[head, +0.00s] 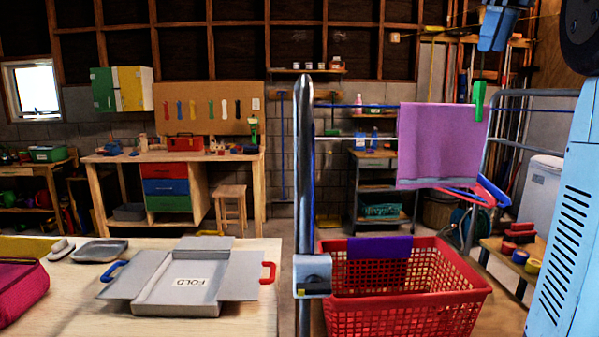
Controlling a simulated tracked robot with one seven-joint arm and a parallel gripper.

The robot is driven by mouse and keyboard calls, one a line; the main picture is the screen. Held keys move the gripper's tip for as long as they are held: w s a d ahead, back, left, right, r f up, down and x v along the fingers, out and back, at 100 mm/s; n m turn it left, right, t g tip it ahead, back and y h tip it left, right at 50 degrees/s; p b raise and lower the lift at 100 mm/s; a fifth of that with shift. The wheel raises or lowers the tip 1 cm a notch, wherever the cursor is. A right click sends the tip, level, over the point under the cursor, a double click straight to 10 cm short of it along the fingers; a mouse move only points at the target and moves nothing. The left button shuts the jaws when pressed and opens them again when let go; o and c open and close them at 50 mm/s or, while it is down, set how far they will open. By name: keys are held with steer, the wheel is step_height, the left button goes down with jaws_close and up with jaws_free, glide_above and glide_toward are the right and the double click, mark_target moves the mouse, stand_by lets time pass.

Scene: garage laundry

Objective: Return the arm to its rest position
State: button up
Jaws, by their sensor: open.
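My gripper (494,40) shows at the top right edge, blue and pointing down, with its upper part cut off by the frame. It is open and empty, apart from the things below it. A green clothespin (479,100) stands below it at the right end of a purple towel (438,142). The towel hangs over a rail on the right side. My light blue arm or body part (575,220) fills the right edge.
A red basket (405,300) with a dark purple cloth (380,247) over its rim stands below the towel. A metal post (304,170) rises beside it. A grey folding board (190,282) lies on the table at left. A workbench (170,158) stands behind.

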steer(key=s+a+f+n, duration=0.5)
steer(key=f+n, duration=0.5)
steer(key=f, duration=0.2)
steer(key=s+a+f+n+t, duration=0.1)
steer(key=s+a+f+n, duration=0.5)
steer(key=s+f+n, duration=0.2)
steer(key=s+a+f+n+t, duration=0.1)
steer(key=s+a+f+n, duration=0.5)
steer(key=f+n, duration=0.6)
step_height(320, 180, down, 5)
steer(key=shift+s+f+h, duration=0.1)
steer(key=shift+s+h, duration=0.2)
steer(key=shift+s, duration=0.15)
steer(key=shift+a, duration=0.1)
